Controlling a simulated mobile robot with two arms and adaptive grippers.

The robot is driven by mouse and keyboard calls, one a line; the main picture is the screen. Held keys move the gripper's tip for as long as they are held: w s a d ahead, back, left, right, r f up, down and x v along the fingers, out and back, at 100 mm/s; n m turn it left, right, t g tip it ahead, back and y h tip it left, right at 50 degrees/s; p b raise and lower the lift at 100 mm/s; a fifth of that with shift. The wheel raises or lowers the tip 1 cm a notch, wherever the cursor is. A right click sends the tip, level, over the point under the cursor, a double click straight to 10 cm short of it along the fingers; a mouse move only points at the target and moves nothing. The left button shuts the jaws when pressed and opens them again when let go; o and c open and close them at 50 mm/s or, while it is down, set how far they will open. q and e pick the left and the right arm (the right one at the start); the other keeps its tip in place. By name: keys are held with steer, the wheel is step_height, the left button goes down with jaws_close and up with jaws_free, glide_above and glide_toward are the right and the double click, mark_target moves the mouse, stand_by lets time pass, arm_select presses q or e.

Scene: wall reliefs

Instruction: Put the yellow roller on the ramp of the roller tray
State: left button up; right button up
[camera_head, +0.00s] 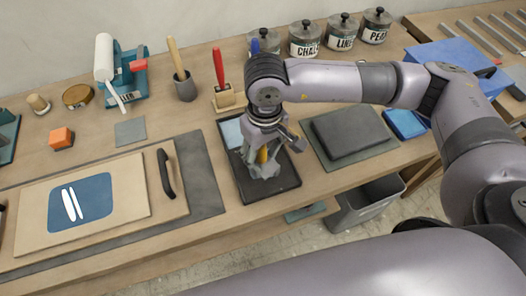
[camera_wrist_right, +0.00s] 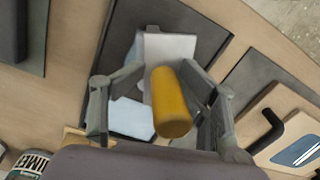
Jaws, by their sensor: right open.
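The yellow roller (camera_wrist_right: 172,103) is between the spread fingers of my right gripper (camera_wrist_right: 165,76) in the right wrist view. Visible gaps separate it from the fingers there. In the head view, only a small yellow part of the roller (camera_head: 262,155) shows behind the fingers of my right gripper (camera_head: 266,170). The gripper is open and points down over the dark roller tray (camera_head: 284,186). The tray also shows in the wrist view (camera_wrist_right: 117,45), with pale surfaces inside it. Whether the roller touches the tray is hidden. My left gripper is out of view.
A dark slab (camera_head: 346,131) lies right of the tray. A board with a black handle (camera_head: 165,174) lies left of it. Behind stand a red-handled tool (camera_head: 218,68), a pot with a wooden handle (camera_head: 185,88), and several labelled jars (camera_head: 306,40). The table's front edge is close.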

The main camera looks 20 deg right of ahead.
steer(key=shift+d+f, duration=0.15)
steer(key=shift+d, duration=0.05)
steer(key=shift+r+p, duration=0.75)
steer(key=shift+p, duration=0.3)
steer(key=shift+w+r, duration=0.1)
steer(key=shift+r, duration=0.2)
step_height(320, 180, up, 10)
steer(key=b, duration=0.3)
steer(key=shift+w+r, duration=0.1)
steer(key=shift+r, duration=0.65)
